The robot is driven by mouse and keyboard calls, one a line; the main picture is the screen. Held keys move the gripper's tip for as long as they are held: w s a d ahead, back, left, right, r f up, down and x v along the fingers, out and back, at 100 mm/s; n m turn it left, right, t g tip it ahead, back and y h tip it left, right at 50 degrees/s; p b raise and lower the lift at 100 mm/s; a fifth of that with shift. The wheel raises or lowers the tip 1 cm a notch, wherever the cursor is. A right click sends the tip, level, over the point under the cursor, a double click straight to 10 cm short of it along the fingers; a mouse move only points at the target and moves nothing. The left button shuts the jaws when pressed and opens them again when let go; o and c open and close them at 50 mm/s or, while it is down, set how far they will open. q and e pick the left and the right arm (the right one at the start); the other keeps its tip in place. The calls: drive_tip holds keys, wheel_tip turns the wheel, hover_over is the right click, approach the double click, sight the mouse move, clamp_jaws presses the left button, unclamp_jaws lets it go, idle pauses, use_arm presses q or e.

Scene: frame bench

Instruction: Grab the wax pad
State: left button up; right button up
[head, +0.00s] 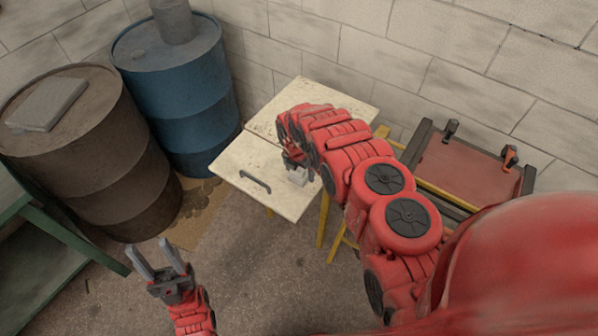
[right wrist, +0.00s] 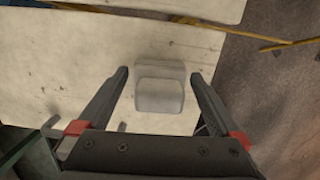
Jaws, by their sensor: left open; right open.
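A pale grey-white block, which looks like the wax pad (right wrist: 159,96), lies on the white board in the right wrist view. My right gripper (right wrist: 159,74) is open. Its two fingers stand on either side of the block in the picture, with a gap on each side; I cannot tell how far above it they are. My left gripper (head: 149,246) is open and empty, low at the left, away from the board.
The white board (head: 232,163) has a dark handle (head: 255,182) and yellow legs. A brown barrel (head: 120,185) with a grey slab (head: 47,102) on top and a blue barrel (head: 200,125) stand left. A red-topped frame (head: 459,167) with clamps stands right. A green bench edge (head: 65,230) is lower left.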

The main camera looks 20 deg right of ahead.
drive_tip(key=shift+f, duration=0.1)
drive_tip(key=c, duration=1.2)
drive_tip(key=shift+c, duration=0.2)
